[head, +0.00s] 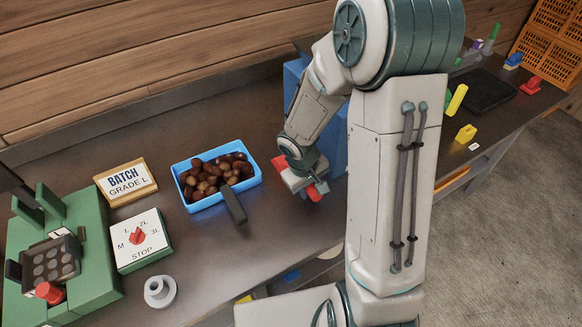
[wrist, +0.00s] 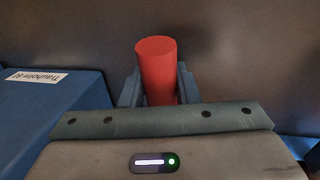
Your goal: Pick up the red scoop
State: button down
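The red scoop shows as a round red handle (wrist: 156,68) between the two fingers of my gripper (wrist: 160,88) in the wrist view. The fingers lie close against both sides of it, with no clear gap. In the head view my gripper (head: 304,181) is low over the table, right of the blue tray. A red end (head: 317,191) pokes out in front of it and another red part (head: 280,164) shows behind. My gripper hides the middle of the scoop. I cannot tell whether it touches the table.
A blue tray (head: 205,207) of chestnuts, with a dark handle (head: 233,205) sticking out, stands left of my gripper. A blue box (head: 294,82) stands behind my arm. A green machine (head: 85,275), a dial board (head: 141,238) and a batch sign (head: 126,183) are at left.

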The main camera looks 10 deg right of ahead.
jog(key=shift+r, duration=0.1)
jog(key=shift+r, duration=0.55)
jog(key=r, duration=0.3)
jog(key=shift+s+d+r+p, duration=0.1)
jog(key=shift+s+r+p, duration=0.1)
jog(key=shift+s+p, duration=0.2)
jog(key=s+d+r+b, duration=0.2)
jog(key=s+r, duration=0.4)
jog(key=s, duration=0.4)
jog(key=shift+s+d+r+b, duration=0.15)
jog(key=shift+s+d+b, duration=0.05)
jog(key=shift+d+b, duration=0.1)
